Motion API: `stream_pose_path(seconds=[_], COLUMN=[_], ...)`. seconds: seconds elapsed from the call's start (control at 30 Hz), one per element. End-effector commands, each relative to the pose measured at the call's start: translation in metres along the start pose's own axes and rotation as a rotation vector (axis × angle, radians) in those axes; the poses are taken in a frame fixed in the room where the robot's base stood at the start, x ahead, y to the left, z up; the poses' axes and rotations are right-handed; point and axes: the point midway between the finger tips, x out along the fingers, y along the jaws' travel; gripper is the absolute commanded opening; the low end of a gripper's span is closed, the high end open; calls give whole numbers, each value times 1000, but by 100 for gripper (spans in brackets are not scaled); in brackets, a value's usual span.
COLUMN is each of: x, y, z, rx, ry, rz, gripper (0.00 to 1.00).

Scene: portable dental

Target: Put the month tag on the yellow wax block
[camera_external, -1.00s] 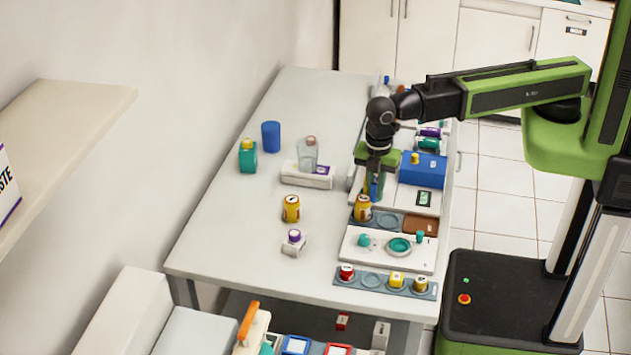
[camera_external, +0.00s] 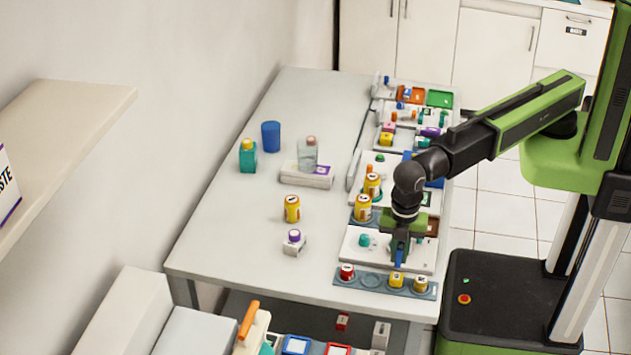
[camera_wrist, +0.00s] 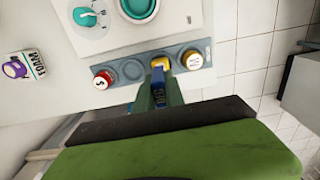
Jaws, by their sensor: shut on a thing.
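My gripper (camera_external: 400,246) points down over the front strip of the table, shut on a small blue piece (camera_external: 399,259), which may be the month tag. In the wrist view the blue piece (camera_wrist: 158,78) sticks out between the green fingers (camera_wrist: 160,96). The yellow wax block (camera_external: 396,280) sits in a round recess of the grey strip, just below the blue piece. In the wrist view the yellow block (camera_wrist: 160,64) is partly hidden behind the blue piece. I cannot tell whether they touch.
On the grey strip (camera_external: 371,281), a red-lidded jar (camera_external: 347,272) stands left of an empty recess, and a gold tin (camera_external: 421,284) is close on the block's right. A white tray (camera_external: 352,252) with teal dishes lies behind.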

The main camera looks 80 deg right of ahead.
Motion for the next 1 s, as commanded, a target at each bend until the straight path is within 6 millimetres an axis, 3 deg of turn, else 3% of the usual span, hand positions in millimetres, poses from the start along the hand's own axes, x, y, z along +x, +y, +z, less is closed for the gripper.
stream_pose_path(seconds=[0.2,0.47,0.83,0.87,1.0], x=[5,46,46,46,45], y=[-1,-1,-1,-1,-1], z=[-4,-4,-4,-4,-4], rx=[1,1,1,1,1], ry=[0,0,0,0,0], rz=[0,0,0,0,0], gripper=[0,0,0,15,33])
